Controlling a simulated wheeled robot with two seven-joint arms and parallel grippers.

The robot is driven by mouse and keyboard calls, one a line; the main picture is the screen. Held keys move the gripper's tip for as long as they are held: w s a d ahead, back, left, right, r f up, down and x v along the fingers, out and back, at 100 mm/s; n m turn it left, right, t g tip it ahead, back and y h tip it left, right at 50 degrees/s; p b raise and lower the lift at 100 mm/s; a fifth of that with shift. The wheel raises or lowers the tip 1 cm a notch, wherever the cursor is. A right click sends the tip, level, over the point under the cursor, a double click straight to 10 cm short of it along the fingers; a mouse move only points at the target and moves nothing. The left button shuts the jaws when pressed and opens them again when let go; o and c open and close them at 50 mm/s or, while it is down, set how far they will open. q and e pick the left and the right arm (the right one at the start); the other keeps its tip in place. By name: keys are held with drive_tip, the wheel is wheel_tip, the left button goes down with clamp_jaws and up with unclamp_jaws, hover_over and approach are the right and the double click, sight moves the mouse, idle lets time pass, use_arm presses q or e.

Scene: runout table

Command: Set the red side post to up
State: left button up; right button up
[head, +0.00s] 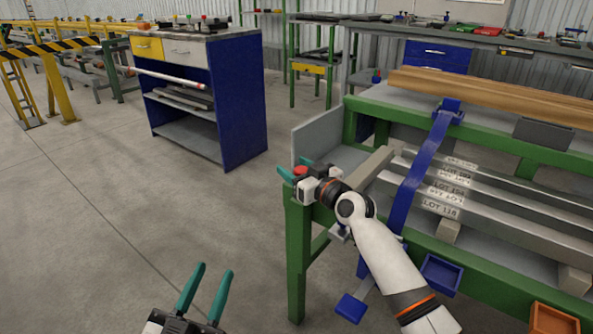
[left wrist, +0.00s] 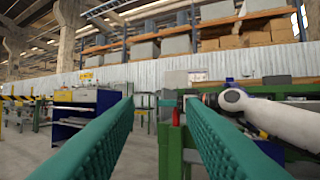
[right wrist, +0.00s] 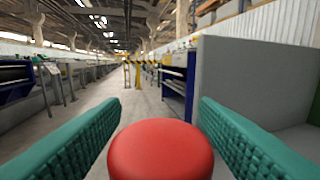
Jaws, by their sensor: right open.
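The red side post (right wrist: 160,150) shows in the right wrist view as a round red top between the two teal fingers, with a gap on both sides near their tips. In the head view its red cap (head: 300,170) shows at the near left corner of the green table, mostly hidden by my right gripper (head: 297,167). My right gripper is open around the post. A small red part also shows above the green leg in the left wrist view (left wrist: 176,117). My left gripper (head: 214,270) is open and empty over the floor. The post's height is hard to tell.
The green runout table (head: 297,250) carries grey bars labelled with lot numbers (head: 450,200) and a blue strap arm (head: 425,165). A grey upright plate (head: 318,135) stands beside the post. A blue cabinet (head: 240,100) is behind. The floor at left is clear.

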clamp_jaws()
drive_tip(key=shift+r, duration=0.1)
